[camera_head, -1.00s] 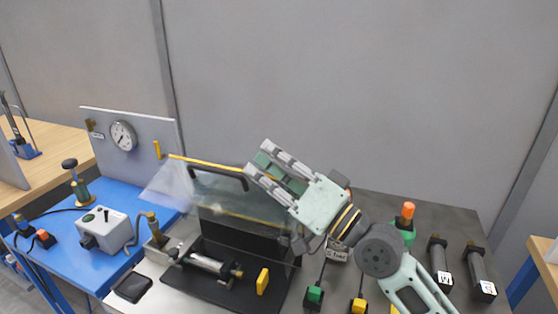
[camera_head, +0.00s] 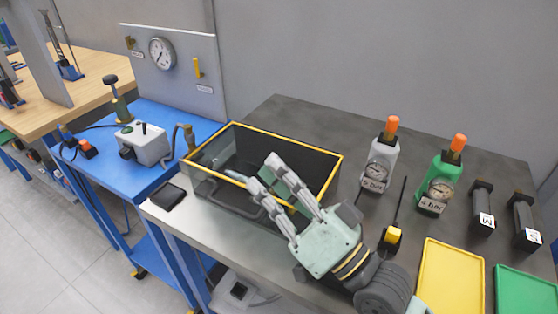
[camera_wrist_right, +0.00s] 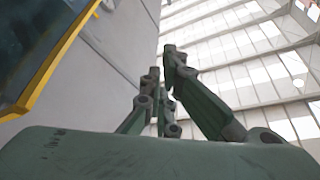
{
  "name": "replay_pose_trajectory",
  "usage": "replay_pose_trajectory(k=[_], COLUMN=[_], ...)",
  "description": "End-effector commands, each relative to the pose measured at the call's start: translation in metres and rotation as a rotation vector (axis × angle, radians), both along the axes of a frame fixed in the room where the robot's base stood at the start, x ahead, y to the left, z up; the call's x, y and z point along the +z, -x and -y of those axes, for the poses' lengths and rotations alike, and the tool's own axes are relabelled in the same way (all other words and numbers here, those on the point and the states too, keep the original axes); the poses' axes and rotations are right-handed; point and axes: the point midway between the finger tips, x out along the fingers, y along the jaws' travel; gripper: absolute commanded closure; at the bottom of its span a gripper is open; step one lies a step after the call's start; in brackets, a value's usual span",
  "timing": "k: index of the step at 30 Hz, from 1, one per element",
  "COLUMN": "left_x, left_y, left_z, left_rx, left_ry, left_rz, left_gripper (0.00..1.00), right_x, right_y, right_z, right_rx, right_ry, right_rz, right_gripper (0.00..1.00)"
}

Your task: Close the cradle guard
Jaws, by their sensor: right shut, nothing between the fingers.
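The cradle guard (camera_head: 216,179) is a clear-walled box shape with a yellow rim and dark inner panels, at the table's left front corner. Its rim shows as a roughly level rectangle, and the guard looks lowered over the cradle. A black handle (camera_head: 240,207) runs along its front side. My right gripper (camera_head: 262,173) is shut and empty, over the guard's front rim in the head view; I cannot tell whether it touches. It hides part of the rim. The right wrist view shows the fingers and a yellow edge (camera_wrist_right: 45,80) at the left. My left gripper is out of view.
A grey bottle (camera_head: 382,155) and a green bottle (camera_head: 440,180) with orange tops stand right of the guard. Yellow (camera_head: 452,272) and green (camera_head: 515,290) trays lie at right front. A blue bench (camera_head: 100,165) with a grey box adjoins at left.

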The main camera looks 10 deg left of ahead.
Motion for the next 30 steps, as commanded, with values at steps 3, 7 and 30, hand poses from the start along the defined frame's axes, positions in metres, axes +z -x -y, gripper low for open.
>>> replay_pose_trajectory(k=[3, 7, 30], left_x=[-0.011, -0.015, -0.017], left_y=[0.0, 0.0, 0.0], left_z=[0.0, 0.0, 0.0], left_rx=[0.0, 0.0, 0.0], left_ry=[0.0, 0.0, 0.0], left_rz=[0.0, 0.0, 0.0], left_gripper=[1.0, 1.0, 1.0], right_x=[-0.018, -0.028, -0.034], right_y=[0.004, 0.007, 0.009], right_z=[-0.001, -0.002, -0.003], right_rx=[0.0, 0.0, 0.0], right_ry=[0.002, 0.002, 0.001], right_rz=[-0.001, -0.002, -0.001], right_gripper=[1.0, 1.0, 1.0])
